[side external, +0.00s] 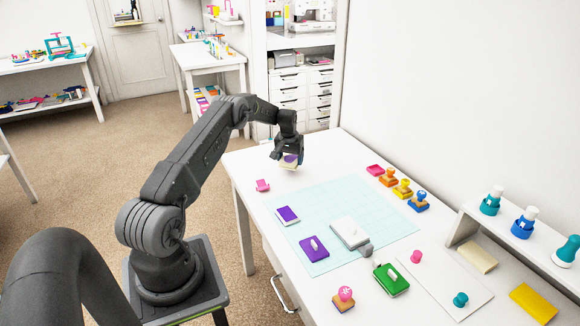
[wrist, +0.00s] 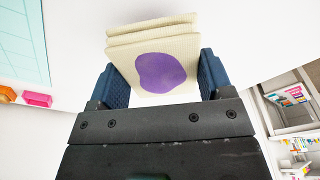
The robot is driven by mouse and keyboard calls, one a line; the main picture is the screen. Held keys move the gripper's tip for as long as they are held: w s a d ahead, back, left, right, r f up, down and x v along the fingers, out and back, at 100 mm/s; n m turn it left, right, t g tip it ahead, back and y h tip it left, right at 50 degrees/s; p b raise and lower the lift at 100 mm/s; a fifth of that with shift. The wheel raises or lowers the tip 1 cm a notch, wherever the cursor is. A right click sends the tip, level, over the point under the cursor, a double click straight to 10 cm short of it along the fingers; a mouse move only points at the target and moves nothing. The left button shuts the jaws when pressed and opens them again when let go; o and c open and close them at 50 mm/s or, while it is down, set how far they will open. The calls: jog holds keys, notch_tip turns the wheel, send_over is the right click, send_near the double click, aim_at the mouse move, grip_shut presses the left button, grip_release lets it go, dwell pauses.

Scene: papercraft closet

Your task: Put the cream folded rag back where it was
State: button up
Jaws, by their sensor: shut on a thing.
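The cream folded rag (wrist: 150,38) has a round purple stain on its face. My gripper (wrist: 157,78) is shut on it, with one blue finger on each side of the rag. In the side external view the rag (side external: 288,164) hangs below my gripper (side external: 289,154), above the far left part of the white table (side external: 340,152). From this view I cannot tell whether its lower edge touches the table.
A pale cutting mat (side external: 345,205) holds a purple ink pad (side external: 313,250) and a white pad (side external: 349,233). A pink piece (side external: 263,185) is near the rag. Several stamps line the wall side. A cream block (side external: 478,257) lies under the right shelf (side external: 520,236).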

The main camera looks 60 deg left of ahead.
aim_at(290, 159)
jog(key=shift+f, duration=1.7)
jog(key=shift+f, duration=0.15)
jog(key=o, duration=0.9)
